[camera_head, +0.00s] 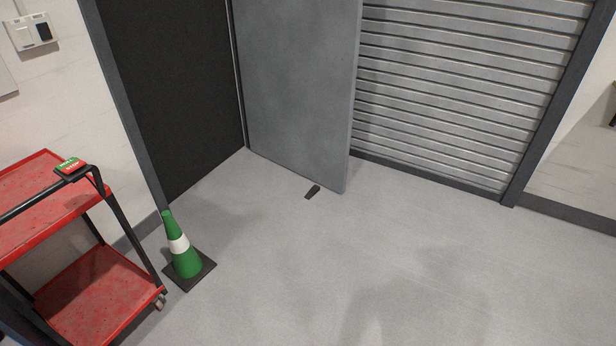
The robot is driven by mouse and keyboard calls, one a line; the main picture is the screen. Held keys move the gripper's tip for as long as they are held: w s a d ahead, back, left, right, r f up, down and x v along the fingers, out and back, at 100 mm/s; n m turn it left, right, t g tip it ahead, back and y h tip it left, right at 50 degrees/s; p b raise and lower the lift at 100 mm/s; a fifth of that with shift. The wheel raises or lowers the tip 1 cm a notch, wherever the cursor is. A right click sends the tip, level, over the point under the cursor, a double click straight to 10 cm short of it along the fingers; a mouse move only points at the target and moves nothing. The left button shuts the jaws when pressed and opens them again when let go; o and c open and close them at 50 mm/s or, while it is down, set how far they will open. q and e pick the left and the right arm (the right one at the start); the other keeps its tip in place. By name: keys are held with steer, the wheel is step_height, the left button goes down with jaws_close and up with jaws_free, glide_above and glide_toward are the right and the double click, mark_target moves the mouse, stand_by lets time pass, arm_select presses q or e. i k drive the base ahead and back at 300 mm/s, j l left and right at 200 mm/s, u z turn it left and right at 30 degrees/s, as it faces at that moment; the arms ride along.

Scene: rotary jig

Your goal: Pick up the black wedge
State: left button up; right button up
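The black wedge (313,192) is a small dark piece lying flat on the grey floor. It is close in front of the lower edge of the open grey door (299,80), left of the door's free corner. I cannot tell whether it touches the door. Neither of my grippers shows in the head view.
A red two-shelf cart (97,289) with a black handle stands at the left, a small green and red item (68,167) on it. A green cone (184,257) with a white band stands beside it. A roller shutter (455,95) closes the back right. The middle floor is clear.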

mark_target(314, 190)
steer(key=i+l, duration=0.1)
steer(key=i, duration=0.6)
steer(key=i+l+u, duration=0.15)
steer(key=i, duration=0.5)
steer(key=i+j, duration=0.1)
steer(key=i, duration=0.55)
steer(key=i+j, duration=0.15)
steer(key=i, duration=0.5)
